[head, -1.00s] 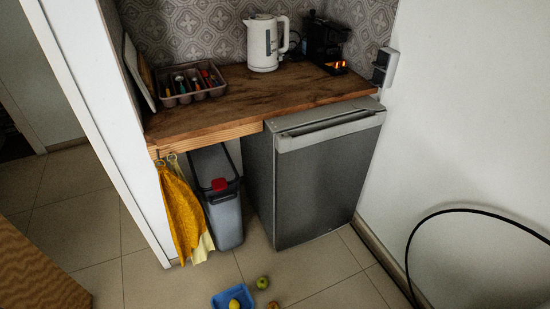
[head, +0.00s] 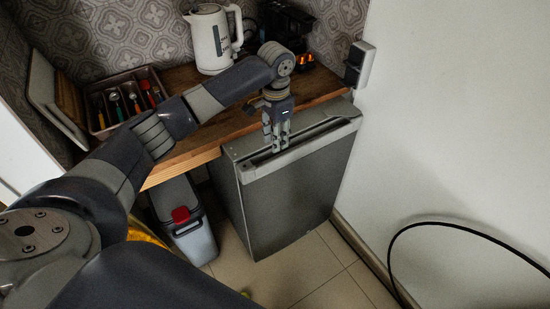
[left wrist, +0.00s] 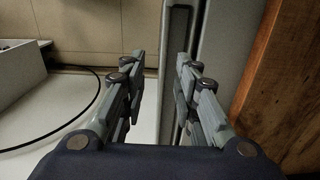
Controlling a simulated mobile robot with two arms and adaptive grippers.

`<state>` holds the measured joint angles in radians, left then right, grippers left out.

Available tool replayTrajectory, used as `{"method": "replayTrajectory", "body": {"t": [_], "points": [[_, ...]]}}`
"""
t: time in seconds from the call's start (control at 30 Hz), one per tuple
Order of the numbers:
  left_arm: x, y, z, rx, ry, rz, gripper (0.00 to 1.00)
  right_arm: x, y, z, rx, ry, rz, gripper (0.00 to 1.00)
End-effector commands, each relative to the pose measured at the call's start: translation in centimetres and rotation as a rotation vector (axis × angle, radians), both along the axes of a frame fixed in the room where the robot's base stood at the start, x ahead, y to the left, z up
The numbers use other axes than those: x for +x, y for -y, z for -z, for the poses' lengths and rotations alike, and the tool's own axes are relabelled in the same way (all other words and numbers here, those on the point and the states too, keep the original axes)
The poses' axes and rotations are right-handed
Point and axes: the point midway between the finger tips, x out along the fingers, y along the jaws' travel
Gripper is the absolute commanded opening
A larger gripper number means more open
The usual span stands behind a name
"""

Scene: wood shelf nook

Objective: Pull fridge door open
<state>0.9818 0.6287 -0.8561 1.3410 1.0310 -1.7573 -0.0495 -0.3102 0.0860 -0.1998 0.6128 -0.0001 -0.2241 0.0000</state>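The fridge (head: 290,205) is a small dark grey unit under the wooden counter, its door shut. A lighter grey strip (head: 315,142) with a long recess runs along the door's top edge. My left gripper (head: 277,143) points down at this strip, left of its middle. In the left wrist view, the gripper (left wrist: 160,90) is open, with a clear gap between its fingers. The grey door top (left wrist: 178,45) with its dark slot runs upward there. The right finger overlaps the slot area and the left finger is on the room side. Contact cannot be told. My right gripper is out of view.
A grey bin (head: 190,235) stands left of the fridge. A black cable (head: 440,225) curves at right. Floor before the fridge is clear.

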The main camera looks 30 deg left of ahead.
Motion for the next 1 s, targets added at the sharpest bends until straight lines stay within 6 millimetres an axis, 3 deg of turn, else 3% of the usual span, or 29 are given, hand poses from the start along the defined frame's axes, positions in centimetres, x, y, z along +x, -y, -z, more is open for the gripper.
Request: {"method": "replayTrajectory", "body": {"t": [0.17,0.43,0.63,1.0], "points": [[0.1,-0.4,0.7,0.003,-0.007,-0.007,0.28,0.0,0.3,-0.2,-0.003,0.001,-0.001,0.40],[0.0,-0.3,5.7,0.003,-0.007,-0.006,0.28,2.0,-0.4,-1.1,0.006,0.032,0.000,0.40],[0.1,-0.4,8.9,0.003,-0.004,-0.006,0.28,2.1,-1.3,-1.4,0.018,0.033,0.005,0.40],[0.2,-0.4,10.4,0.002,-0.002,-0.006,0.28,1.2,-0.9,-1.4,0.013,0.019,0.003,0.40]]}}
